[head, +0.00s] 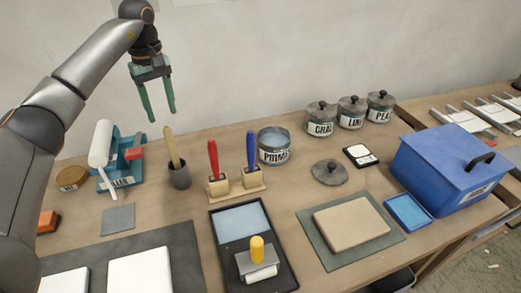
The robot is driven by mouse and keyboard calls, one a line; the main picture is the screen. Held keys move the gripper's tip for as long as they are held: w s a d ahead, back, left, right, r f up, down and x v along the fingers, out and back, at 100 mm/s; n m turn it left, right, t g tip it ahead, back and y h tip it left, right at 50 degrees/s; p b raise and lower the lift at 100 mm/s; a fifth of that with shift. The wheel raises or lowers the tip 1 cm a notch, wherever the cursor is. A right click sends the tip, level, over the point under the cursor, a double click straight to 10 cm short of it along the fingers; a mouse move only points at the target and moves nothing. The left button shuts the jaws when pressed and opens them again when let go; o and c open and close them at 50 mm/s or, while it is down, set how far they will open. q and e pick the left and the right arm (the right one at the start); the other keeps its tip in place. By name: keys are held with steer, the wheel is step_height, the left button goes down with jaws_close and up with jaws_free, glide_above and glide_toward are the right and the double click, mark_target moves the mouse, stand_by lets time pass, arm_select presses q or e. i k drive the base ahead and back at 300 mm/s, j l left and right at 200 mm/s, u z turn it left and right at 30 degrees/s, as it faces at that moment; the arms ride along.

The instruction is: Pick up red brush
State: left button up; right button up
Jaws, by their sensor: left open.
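The red brush (213,161) stands upright in a small wooden holder (218,188) near the middle of the table, its red handle pointing up. A blue brush (251,153) stands in a similar holder just to its right. My left gripper (162,115) is open and empty, with green fingers pointing down. It is in the air above and to the left of the red brush, apart from it. My right gripper is not in view.
A dark pot with a wooden-handled tool (179,174) stands left of the red brush. A labelled tin (274,148) is behind right. A black tray (282,268) lies in front. Lidded jars (351,112) and a blue box (440,165) stand to the right.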

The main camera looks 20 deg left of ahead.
mark_target(213, 149)
steer(key=l+u, duration=0.4)
steer(key=u, duration=0.2)
steer(key=l+u, duration=0.2)
steer(key=i, duration=0.05)
